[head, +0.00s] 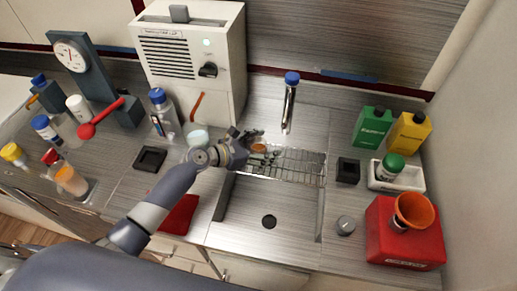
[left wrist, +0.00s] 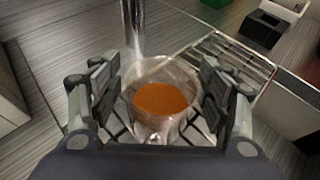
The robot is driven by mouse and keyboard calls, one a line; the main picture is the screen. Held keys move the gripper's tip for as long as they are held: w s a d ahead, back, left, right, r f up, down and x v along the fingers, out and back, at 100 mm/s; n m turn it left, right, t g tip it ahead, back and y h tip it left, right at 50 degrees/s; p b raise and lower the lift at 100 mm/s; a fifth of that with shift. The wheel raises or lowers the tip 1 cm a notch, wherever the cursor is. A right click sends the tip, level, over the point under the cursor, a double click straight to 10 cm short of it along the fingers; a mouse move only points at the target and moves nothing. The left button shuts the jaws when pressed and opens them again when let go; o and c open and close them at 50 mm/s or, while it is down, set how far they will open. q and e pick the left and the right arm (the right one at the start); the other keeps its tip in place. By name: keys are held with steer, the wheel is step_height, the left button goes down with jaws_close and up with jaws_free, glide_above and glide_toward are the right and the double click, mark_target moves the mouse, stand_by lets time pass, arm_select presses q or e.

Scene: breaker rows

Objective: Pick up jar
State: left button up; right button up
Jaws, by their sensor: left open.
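A clear jar with orange contents (left wrist: 162,100) stands between the two spread fingers of my left gripper (left wrist: 160,88) in the left wrist view. The fingers are open, one on each side of the jar, with small gaps visible. In the head view only the orange part of the jar (head: 259,147) shows, at the left end of the wire rack over the sink. My left gripper (head: 252,144) is right at it and hides part of it. My right gripper is not in view.
The wire rack (head: 290,166) spans the back of the sink (head: 290,226). The tap (head: 289,100) rises close behind the jar. A white machine (head: 222,40) and a glass beaker (head: 198,137) stand left of it. A red container (head: 421,245) with an orange funnel is at right.

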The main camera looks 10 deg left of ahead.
arm_select(q)
steer(key=shift+w+d+f, duration=0.35)
steer(key=shift+w+d, duration=0.05)
steer(key=c, duration=1.3)
steer(key=shift+r, duration=0.2)
steer(key=shift+c, duration=0.2)
